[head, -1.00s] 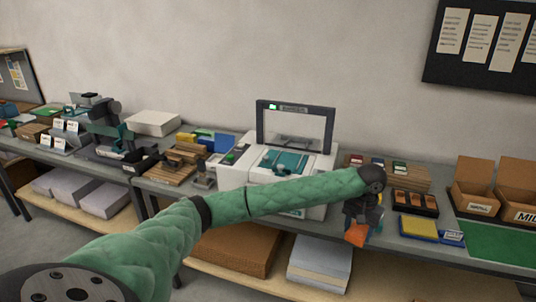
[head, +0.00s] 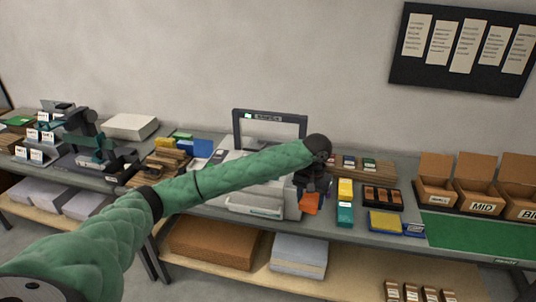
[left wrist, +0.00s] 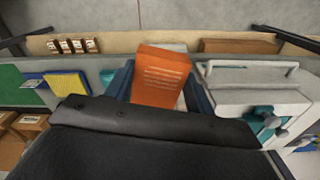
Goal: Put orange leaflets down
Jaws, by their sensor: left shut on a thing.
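The orange leaflets (head: 311,204) are a small stack held in my left gripper (head: 312,192), just right of the white printing machine and by the bench's front edge. In the left wrist view the orange leaflets (left wrist: 161,78) show faint printed lines and sit between the two dark blue fingers (left wrist: 160,88). My left gripper is shut on them. I cannot tell whether they touch the bench. My right gripper is not in view.
The white machine (head: 240,200) stands left of the leaflets. Yellow (head: 345,188) and teal (head: 345,214) stacks lie close on the right. Beyond are a dark tray (head: 382,198), a yellow pad (head: 384,222), a bare green mat (head: 470,235) and open cardboard boxes (head: 435,180).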

